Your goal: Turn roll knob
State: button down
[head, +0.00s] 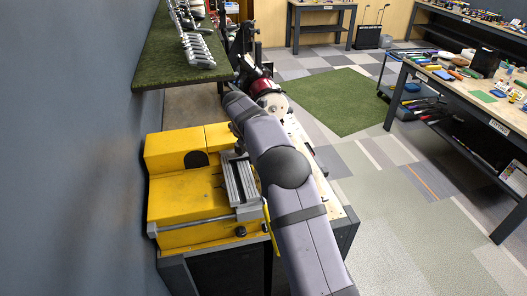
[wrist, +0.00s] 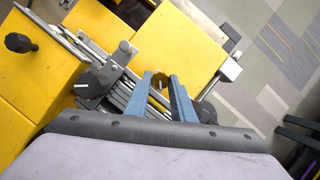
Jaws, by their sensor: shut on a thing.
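The yellow machine (head: 178,205) stands on the bench at the left of the head view and fills much of the wrist view (wrist: 180,42). My gripper (wrist: 160,79) reaches down to its metal slide with two blue fingers. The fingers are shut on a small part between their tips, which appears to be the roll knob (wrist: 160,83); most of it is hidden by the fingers. In the head view my arm hides the gripper and this knob. A black knob (wrist: 20,42) sticks out at the left of the wrist view, apart from the fingers.
Grey clamp parts (wrist: 95,83) and metal rails lie close left of the fingers. A turf-covered shelf (head: 180,45) with club heads hangs at the left wall. A red grinder (head: 262,87) stands behind the machine. A cluttered workbench (head: 480,95) is at right, with open floor between.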

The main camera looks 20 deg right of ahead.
jog(key=shift+w+m+g+h, duration=0.15)
jog(key=shift+m+g+h, duration=0.25)
jog(key=shift+m, duration=1.1)
jog(key=shift+m, duration=0.3)
jog(key=c, duration=1.5)
grip_release()
jog(key=shift+r, duration=0.1)
jog(key=shift+v, duration=1.25)
jog(key=s+a, duration=0.1)
jog(key=a, duration=0.7)
jog(key=s+a, duration=0.1)
jog(key=a, duration=0.3)
jog(key=shift+s+r, duration=0.15)
jog(key=shift+s, duration=0.2)
